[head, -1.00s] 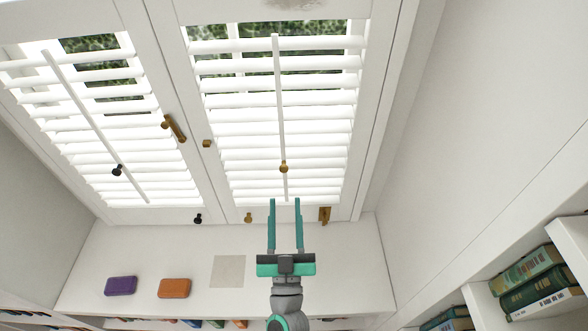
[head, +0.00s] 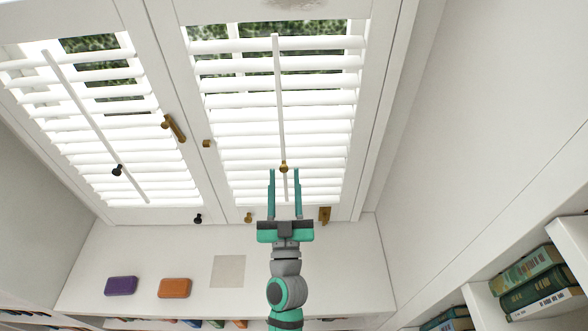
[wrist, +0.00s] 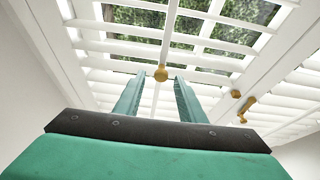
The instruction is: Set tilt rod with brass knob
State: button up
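The right shutter's white tilt rod (head: 279,100) runs down the middle of its louvers and carries a brass knob (head: 284,167) near its lower end. In the wrist view the brass knob (wrist: 161,73) shows between and beyond the fingertips, on the tilt rod (wrist: 170,35). My gripper (head: 284,171) is open, with its two teal fingers pointing up at the shutter, one on each side of the knob in the picture. It also shows in the wrist view (wrist: 160,80). Nothing is between the fingers' inner faces, and I see no contact with the knob.
The left shutter has its own tilt rod (head: 85,95) with a black knob (head: 117,170). A brass latch (head: 174,128) sits between the shutters; a brass plate (head: 324,215) is at the lower right. Purple (head: 121,286) and orange (head: 174,288) boxes lie on the sill.

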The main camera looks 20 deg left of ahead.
aim_at(284, 170)
jog(key=shift+x, duration=1.55)
grip_shut()
